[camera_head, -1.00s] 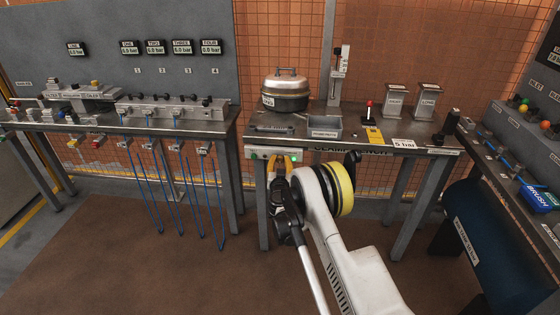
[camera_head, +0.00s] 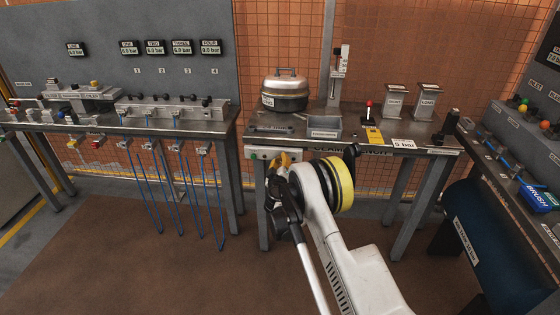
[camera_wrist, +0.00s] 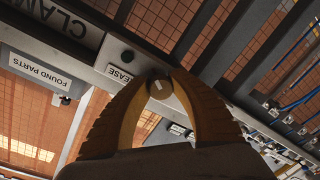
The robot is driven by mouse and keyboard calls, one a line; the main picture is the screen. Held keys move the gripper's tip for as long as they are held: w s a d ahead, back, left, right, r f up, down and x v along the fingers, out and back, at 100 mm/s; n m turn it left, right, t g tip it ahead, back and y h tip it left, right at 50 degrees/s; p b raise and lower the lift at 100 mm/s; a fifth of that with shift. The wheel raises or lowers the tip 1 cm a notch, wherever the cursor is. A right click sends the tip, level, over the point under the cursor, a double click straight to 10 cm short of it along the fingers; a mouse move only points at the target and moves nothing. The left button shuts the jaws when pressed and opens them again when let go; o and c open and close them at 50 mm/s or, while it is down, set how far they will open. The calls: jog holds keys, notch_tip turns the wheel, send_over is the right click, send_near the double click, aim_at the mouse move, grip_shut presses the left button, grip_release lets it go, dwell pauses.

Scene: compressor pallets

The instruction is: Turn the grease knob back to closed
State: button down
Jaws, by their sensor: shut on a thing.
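The grease knob (camera_wrist: 159,86) is a small dark round knob with a white mark, on the grey front rail of the clamp bench, beside a label ending in "EASE" (camera_wrist: 121,76). My gripper (camera_wrist: 160,82) is shut on the knob, with its yellow-brown fingers curving in from both sides. In the head view my gripper (camera_head: 283,160) is at the bench's front rail, near its left end, and covers the knob. The exact angle of the knob's mark is hard to read.
The clamp bench (camera_head: 375,145) carries a lidded metal pot (camera_head: 285,92), a grey parts bin (camera_head: 325,128) and a red-knobbed lever (camera_head: 369,106). A dark round button (camera_wrist: 127,56) sits close to the knob. Another bench with hanging blue hoses (camera_head: 180,190) stands at left.

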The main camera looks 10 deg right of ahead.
jog(key=n, duration=0.5)
jog(key=shift+n+h, duration=0.4)
jog(key=n, duration=0.5)
jog(key=shift+r+n+g+h, duration=0.1)
jog(key=shift+n+g+h, duration=0.2)
jog(key=shift+n+h, duration=0.1)
jog(key=n, duration=0.5)
jog(key=shift+n+h, duration=0.4)
jog(key=n, duration=0.5)
jog(key=shift+h, duration=0.3)
jog(key=shift+n, duration=0.3)
jog(key=c, duration=1.1)
grip_release()
jog(key=shift+r, duration=0.1)
jog(key=shift+c, duration=0.2)
